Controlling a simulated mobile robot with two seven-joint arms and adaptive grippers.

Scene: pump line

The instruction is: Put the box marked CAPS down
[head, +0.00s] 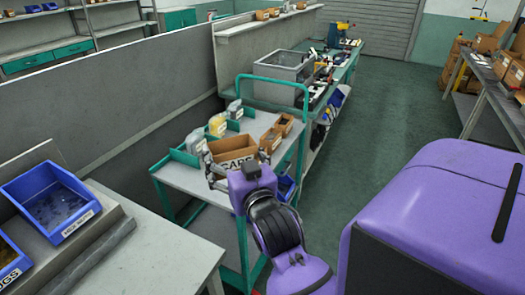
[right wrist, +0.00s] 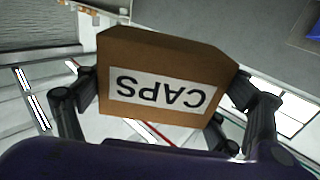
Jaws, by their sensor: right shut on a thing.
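The brown box marked CAPS (head: 231,148) is over the grey-topped cart with green rails (head: 196,178) in the head view. My right gripper (head: 237,171) is shut on it, with fingers at its two sides. In the right wrist view the CAPS box (right wrist: 165,52) fills the middle, its white label upside down, between the fingers of my right gripper (right wrist: 165,92). I cannot tell whether the box touches the cart top. My left gripper is not in view.
Grey bottles (head: 195,140) and a yellow one (head: 217,125) stand behind the CAPS box. A bench with a blue bin (head: 52,198) is at the left. Bare cart top shows in front of the box.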

